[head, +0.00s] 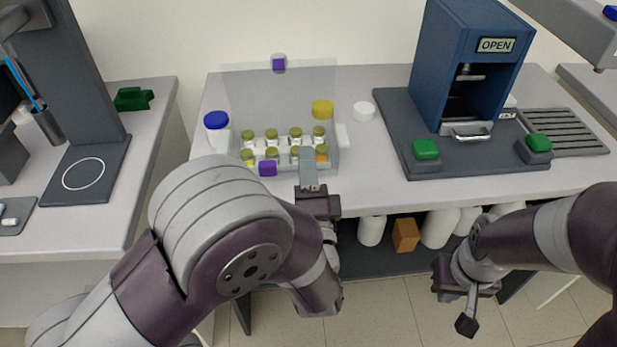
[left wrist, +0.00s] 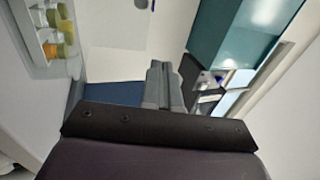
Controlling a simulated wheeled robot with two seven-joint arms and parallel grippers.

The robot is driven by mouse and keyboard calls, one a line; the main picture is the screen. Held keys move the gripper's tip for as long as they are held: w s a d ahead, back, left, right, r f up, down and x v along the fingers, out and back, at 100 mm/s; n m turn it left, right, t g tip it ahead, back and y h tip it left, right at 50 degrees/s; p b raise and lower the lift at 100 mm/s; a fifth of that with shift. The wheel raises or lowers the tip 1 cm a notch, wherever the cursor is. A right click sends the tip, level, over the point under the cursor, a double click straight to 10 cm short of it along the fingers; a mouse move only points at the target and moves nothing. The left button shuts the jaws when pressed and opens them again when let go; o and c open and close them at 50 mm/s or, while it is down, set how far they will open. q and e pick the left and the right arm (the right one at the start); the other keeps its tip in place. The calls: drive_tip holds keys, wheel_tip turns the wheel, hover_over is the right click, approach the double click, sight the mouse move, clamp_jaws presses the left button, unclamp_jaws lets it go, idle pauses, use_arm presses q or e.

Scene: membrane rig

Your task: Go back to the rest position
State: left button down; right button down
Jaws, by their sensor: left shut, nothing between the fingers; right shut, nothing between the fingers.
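My left gripper (head: 308,172) is in the middle of the head view, at the front of the table beside the clear rack (head: 334,165) of small vials. Its fingers are shut with nothing between them, and they also show shut in the left wrist view (left wrist: 163,85). My right gripper (head: 467,322) is at the lower right of the head view, in front of the table and below its top. It is shut and empty, pointing down.
A blue press (head: 425,70) marked OPEN stands on a dark base with two green buttons. A blue-capped bottle (head: 216,132), a yellow cap (head: 322,109) and a white cap (head: 364,111) are near the rack. White bottles (head: 439,228) and a brown box (head: 405,235) sit on the lower shelf.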

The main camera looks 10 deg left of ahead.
use_arm(q)
drive_tip(key=s+d+f+n+g+h+p, duration=0.1)
drive_tip(key=s+d+f+n+g+h, duration=0.25)
drive_tip(key=f+g, duration=0.4)
drive_tip(key=s+d+f+n+g+h+p, duration=0.1)
drive_tip(key=s+d+f+n+g+h, duration=0.3)
drive_tip(key=f+g, duration=0.35)
drive_tip(key=s+a+r+n+g+y+p, duration=0.1)
drive_tip(key=a+r+n+g+p, duration=0.1)
drive_tip(key=a, duration=0.6)
drive_tip(key=s+a+r+n+g+y+p, duration=0.1)
drive_tip(key=s+a+r+n+g+p, duration=0.1)
drive_tip(key=a, duration=0.7)
wheel_tip(320, 180, up, 2)
drive_tip(key=n+p, duration=0.1)
drive_tip(key=n, duration=0.2)
drive_tip(key=shift+s+r+g, duration=0.25)
drive_tip(key=shift+s+g, duration=0.05)
